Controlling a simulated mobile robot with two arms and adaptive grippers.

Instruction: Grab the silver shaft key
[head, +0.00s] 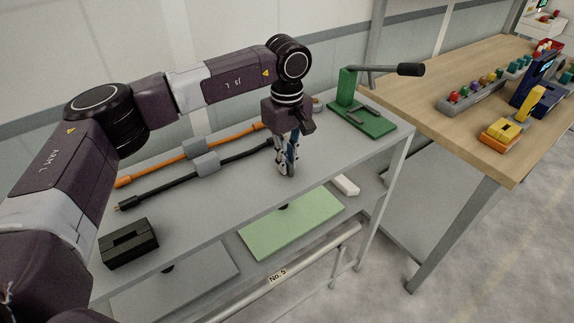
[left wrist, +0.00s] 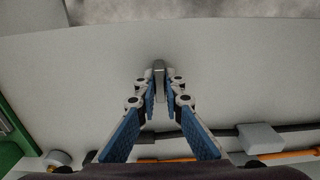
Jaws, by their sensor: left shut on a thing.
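The silver shaft key (left wrist: 159,72) is a small grey bar between the fingertips of my left gripper (left wrist: 160,88) in the left wrist view. The fingers are shut on it from both sides. In the head view my left gripper (head: 286,168) points down at the grey shelf top (head: 235,190), near its front edge. The key is too small and too covered by the fingers to make out there. I cannot tell whether it touches the shelf. My right gripper is not in view.
A green lever press (head: 362,118) stands to the right of my left gripper. An orange cable (head: 165,168) and a black cable (head: 165,188) lie to the left, with a black block (head: 128,243) nearer. A wooden table (head: 440,120) stands at the right.

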